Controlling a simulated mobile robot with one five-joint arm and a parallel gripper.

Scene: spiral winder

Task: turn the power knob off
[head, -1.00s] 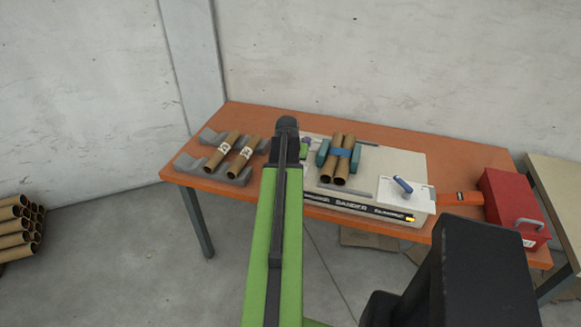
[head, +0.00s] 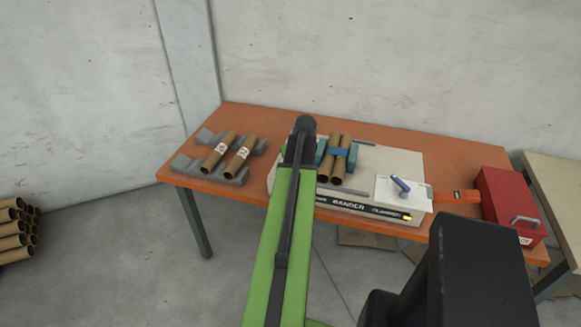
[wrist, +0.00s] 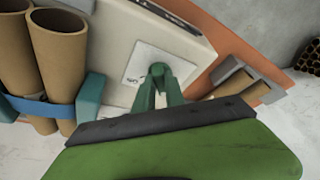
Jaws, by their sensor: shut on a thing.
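The banding machine (head: 388,160) is a cream box on the orange table, with a blue-banded bundle of brown tubes (head: 341,160) between its teal clamps. In the wrist view, a white plate (wrist: 141,63) with small dark lettering sits on the machine's top. My gripper (wrist: 160,82) is over this plate, its green fingers closed on the small dark green power knob (wrist: 158,69). The fingers cover most of the knob, so its pointer direction cannot be read. In the head view my arm hides the knob and the fingers.
A blue lever (head: 400,185) stands on a white plate at the machine's right. A yellow light (head: 405,217) shows on its front. A red toolbox (head: 510,205) stands at the right end.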

